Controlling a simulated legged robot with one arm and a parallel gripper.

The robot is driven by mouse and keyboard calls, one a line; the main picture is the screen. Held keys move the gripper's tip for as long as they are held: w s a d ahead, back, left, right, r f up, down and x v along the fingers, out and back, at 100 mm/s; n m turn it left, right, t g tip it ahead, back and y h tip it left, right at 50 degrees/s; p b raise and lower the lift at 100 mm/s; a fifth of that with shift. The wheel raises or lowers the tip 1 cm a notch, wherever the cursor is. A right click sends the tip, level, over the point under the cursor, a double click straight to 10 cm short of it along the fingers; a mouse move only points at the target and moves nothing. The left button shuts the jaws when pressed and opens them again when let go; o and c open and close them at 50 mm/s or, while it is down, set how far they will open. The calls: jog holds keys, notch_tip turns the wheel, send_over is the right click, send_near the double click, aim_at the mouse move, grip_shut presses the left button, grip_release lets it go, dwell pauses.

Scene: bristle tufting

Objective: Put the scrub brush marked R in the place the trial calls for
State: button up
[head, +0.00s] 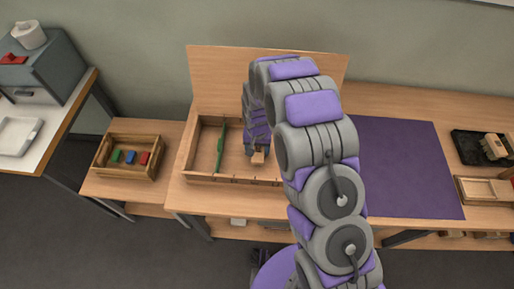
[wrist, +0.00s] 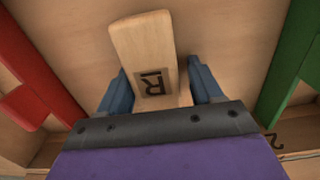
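The scrub brush marked R (wrist: 152,50) is a pale wooden block with a dark underlined R, seen lying between the two blue fingers of my gripper (wrist: 162,88) in the wrist view. The fingers appear to press on both sides of it. In the head view my gripper (head: 257,148) is over the wooden divided tray (head: 186,165), with the brush end (head: 258,158) showing below it. In the wrist view a red divider (wrist: 35,75) is on the left and a green divider (wrist: 296,60) on the right. The brush's bristles are hidden.
A dark "2" (wrist: 273,141) marks the tray's edge near the green divider. A small crate (head: 98,160) with coloured blocks stands left. A purple mat (head: 410,165) lies clear on the right. A black tray (head: 466,146) holds another wooden piece. My arm hides the tray's right part.

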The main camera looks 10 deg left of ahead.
jog(key=shift+o, duration=1)
jog(key=shift+d+r, duration=0.1)
jog(key=shift+d, duration=0.4)
jog(key=shift+d+r, duration=0.1)
jog(key=shift+d, duration=0.45)
jog(key=shift+a+r, duration=0.4)
jog(key=shift+a, duration=0.25)
jog(key=s+d+r+p, duration=0.1)
jog(key=s+d+r, duration=0.15)
jog(key=r, duration=0.65)
jog(key=s+d+r+p, duration=0.1)
jog(key=d+r, duration=0.3)
jog(key=r, duration=0.6)
jog(key=s+d+r, duration=0.7)
jog(key=s+r, duration=0.1)
jog(key=s+d+r, duration=0.2)
jog(key=s, duration=0.5)
jog(key=s+d+r+g, duration=0.1)
jog(key=s+d, duration=0.2)
jog(key=s, duration=0.4)
jog(key=s+d+r, duration=0.2)
jog(key=s, duration=0.6)
jog(key=shift+d+r+m+g, duration=0.3)
jog(key=shift+d+r, duration=0.05)
jog(key=shift+d, duration=0.05)
